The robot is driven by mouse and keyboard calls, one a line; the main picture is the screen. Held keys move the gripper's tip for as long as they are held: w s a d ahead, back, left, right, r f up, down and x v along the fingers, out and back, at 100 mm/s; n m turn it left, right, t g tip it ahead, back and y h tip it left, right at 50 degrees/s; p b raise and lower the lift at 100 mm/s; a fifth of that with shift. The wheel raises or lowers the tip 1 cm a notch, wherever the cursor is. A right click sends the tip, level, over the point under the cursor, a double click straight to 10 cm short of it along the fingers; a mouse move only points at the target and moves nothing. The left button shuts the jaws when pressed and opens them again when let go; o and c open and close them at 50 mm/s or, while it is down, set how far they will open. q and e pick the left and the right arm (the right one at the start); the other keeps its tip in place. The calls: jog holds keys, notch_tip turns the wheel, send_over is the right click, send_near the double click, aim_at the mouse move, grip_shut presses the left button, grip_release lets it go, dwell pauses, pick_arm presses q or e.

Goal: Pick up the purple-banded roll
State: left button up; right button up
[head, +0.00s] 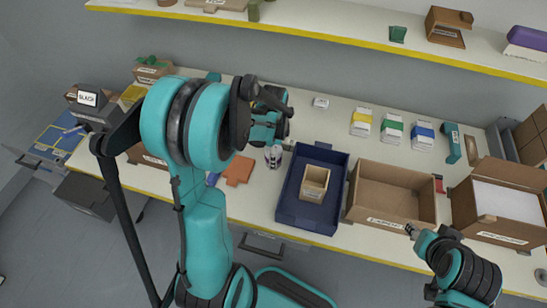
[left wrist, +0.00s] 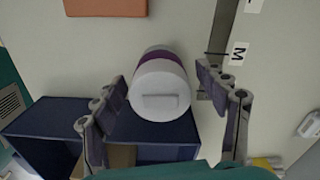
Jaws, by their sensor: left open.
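The purple-banded roll (left wrist: 160,90) is a white cylinder with a purple band, on the pale tabletop in the left wrist view. My left gripper (left wrist: 161,76) is open, with one finger on each side of the roll. A gap shows at the right finger; the left finger is very close to the roll, and I cannot tell whether it touches. In the head view my left gripper (head: 275,145) is over the table, left of the navy tray (head: 333,206), and largely hides the roll. My right gripper (head: 411,230) is at the front edge of the cardboard box; its fingers are too small to read.
The navy tray holds a small cardboard box (head: 315,183). A larger open cardboard box (head: 393,192) stands to its right. An orange block (head: 239,170) lies left of the roll's area. Several coloured packs (head: 391,129) lie at the back. A yellow-edged shelf (head: 340,35) hangs above.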

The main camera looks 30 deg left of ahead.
pick_arm(q)
notch_tip(320, 180, down, 2)
jog(key=shift+f, duration=0.15)
jog(key=c, duration=1.3)
